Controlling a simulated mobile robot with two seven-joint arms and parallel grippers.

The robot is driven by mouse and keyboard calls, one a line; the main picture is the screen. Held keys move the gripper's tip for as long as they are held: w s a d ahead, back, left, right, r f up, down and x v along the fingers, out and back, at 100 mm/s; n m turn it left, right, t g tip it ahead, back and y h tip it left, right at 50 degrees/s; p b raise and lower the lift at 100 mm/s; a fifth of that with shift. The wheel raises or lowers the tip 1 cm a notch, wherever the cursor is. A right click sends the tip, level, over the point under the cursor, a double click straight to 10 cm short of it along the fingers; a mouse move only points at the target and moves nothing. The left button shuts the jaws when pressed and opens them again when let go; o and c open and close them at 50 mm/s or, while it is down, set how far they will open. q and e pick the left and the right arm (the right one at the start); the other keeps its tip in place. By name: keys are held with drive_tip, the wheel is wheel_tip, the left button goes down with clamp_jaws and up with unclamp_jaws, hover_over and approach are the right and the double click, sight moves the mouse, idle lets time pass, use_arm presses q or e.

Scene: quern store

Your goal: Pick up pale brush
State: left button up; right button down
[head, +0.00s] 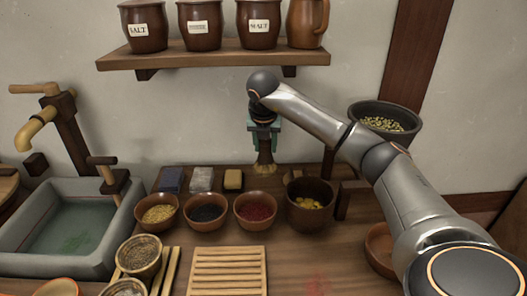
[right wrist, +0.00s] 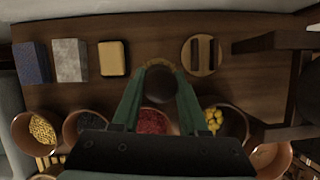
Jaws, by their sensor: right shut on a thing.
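The pale brush (head: 265,168) hangs upright in my right gripper (head: 264,130), dark handle above and pale bristles pointing down. The gripper's green fingers are shut on its handle, above the back of the counter. In the right wrist view the brush's dark round top (right wrist: 159,85) sits between the fingertips of the right gripper (right wrist: 158,72). My left gripper is not in view.
A round wooden disc with two dark bars (right wrist: 203,55) lies on the counter. A slatted rack (head: 227,270) is in front, a stone sink (head: 75,225) left, a jar shelf (head: 215,59) above.

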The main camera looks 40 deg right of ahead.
drive_tip(key=s+a+r, duration=0.5)
drive_tip(key=s, duration=0.3)
drive_tip(key=shift+a, duration=0.25)
drive_tip(key=c, duration=1)
unclamp_jaws()
clamp_jaws()
drive_tip(key=shift+s, duration=0.1)
